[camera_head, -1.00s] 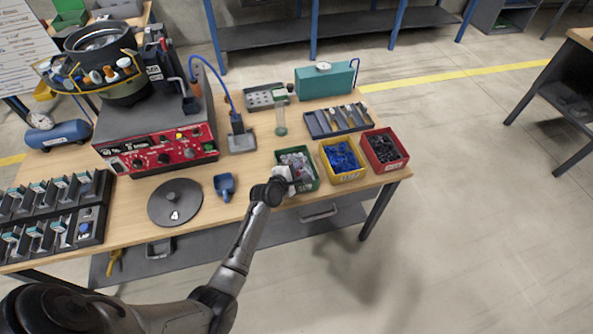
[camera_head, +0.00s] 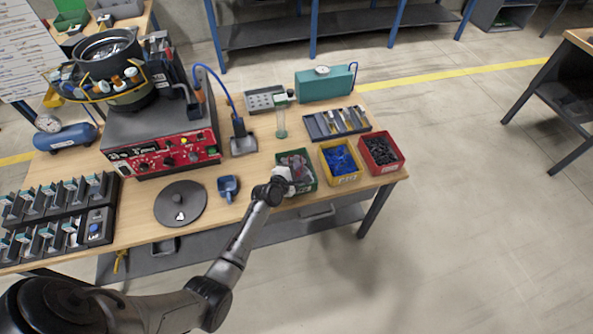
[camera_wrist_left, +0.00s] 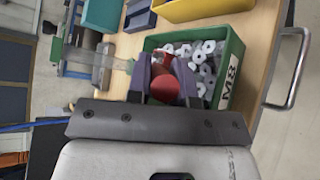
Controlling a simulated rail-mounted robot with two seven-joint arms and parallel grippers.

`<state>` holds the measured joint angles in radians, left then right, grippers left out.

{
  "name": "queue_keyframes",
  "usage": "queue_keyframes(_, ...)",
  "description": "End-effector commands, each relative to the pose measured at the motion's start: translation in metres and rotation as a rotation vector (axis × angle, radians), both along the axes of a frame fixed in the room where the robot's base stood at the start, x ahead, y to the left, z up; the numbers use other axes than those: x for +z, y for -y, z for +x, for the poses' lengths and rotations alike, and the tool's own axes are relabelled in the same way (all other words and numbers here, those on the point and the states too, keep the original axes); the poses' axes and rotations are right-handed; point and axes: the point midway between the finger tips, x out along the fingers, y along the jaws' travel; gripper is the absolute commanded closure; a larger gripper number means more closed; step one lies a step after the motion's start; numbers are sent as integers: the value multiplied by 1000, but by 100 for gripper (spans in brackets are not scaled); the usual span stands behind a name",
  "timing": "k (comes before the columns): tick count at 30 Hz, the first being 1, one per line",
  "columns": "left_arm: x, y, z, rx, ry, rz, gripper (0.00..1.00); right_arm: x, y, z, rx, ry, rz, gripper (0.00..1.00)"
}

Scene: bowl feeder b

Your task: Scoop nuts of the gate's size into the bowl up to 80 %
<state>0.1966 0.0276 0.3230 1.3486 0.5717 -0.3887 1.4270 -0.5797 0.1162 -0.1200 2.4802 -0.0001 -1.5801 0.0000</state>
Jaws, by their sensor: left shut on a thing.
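The green bin (camera_head: 312,186) at the front edge of the bench holds pale nuts (camera_wrist_left: 206,50); its label reads M8 in the left wrist view (camera_wrist_left: 231,80). My left gripper (camera_head: 282,180) is at this bin. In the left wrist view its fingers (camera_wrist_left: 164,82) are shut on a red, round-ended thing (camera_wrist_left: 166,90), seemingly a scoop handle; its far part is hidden. The feeder bowl (camera_head: 106,45) stands on the machine at the back left and has metal parts inside. Its fill level and the gate's size cannot be read. My right gripper is not in view.
A yellow bin (camera_head: 346,178) with blue parts and a red bin (camera_head: 385,168) with dark parts stand right of the green one. A blue scoop-like holder (camera_head: 228,186), a dark round lid (camera_head: 180,204) and a clear tube (camera_head: 281,124) stand nearby. Dark racks (camera_head: 60,215) fill the left front.

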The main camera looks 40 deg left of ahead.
Motion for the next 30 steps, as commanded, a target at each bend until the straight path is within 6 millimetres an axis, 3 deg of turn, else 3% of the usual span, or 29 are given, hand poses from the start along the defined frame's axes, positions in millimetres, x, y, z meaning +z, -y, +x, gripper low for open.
queue_keyframes(1, 10, 0, 0, 1, 2, 1, 100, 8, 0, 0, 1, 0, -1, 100)
queue_keyframes(11, 41, 0, 0, 0, 1, 0, 100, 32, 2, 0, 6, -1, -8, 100)
queue_keyframes(30, 78, 8, -8, -1, 101, 97, 100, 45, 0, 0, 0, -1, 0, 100)
